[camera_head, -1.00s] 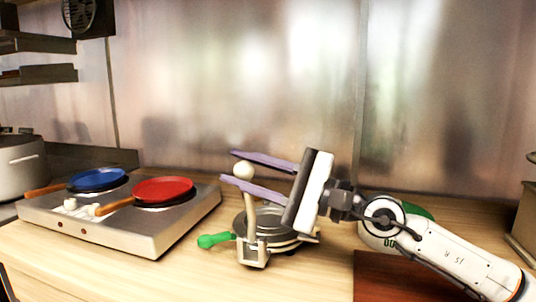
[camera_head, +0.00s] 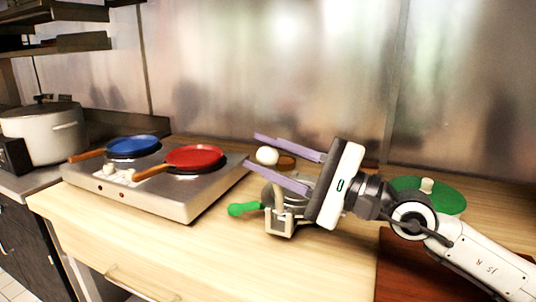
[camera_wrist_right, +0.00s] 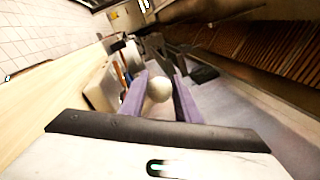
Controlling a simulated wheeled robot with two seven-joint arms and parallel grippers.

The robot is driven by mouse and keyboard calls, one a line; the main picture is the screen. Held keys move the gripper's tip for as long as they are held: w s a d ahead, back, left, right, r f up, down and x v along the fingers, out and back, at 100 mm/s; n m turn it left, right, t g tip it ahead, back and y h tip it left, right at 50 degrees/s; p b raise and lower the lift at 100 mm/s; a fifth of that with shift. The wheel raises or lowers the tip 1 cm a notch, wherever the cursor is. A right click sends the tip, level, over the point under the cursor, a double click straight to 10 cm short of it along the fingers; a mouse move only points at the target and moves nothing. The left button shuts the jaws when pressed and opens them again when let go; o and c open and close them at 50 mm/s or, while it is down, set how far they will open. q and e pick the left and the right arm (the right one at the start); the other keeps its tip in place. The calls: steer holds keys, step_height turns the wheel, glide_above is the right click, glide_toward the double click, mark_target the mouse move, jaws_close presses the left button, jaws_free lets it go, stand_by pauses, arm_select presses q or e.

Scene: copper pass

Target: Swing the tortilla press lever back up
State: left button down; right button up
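The tortilla press (camera_head: 279,223) stands on the wooden counter, partly hidden behind my right gripper. Its lever (camera_head: 278,196) rises from the front bracket, roughly upright, and ends in a round white knob (camera_head: 267,156). My right gripper (camera_head: 251,150) reaches in from the right with its two purple fingers apart. The knob shows between the fingers, and it also shows between them in the right wrist view (camera_wrist_right: 158,89). I cannot tell whether a finger touches it. The press plates are mostly covered by the lower finger and palm. My left gripper is out of view.
A steel two-burner stove (camera_head: 170,198) with a blue pan (camera_head: 133,146) and a red pan (camera_head: 195,157) stands left. A green handle (camera_head: 244,209) lies beside the press. A green lid (camera_head: 440,197) and a brown board (camera_head: 397,270) are right. The front-left counter is clear.

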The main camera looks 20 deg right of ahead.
steer(key=o, duration=0.5)
steer(key=shift+a+f, duration=0.1)
steer(key=shift+f, duration=0.4)
steer(key=shift+c, duration=0.2)
steer(key=shift+r+p, duration=0.85)
steer(key=shift+r, duration=4.3)
steer(key=shift+f, duration=0.1)
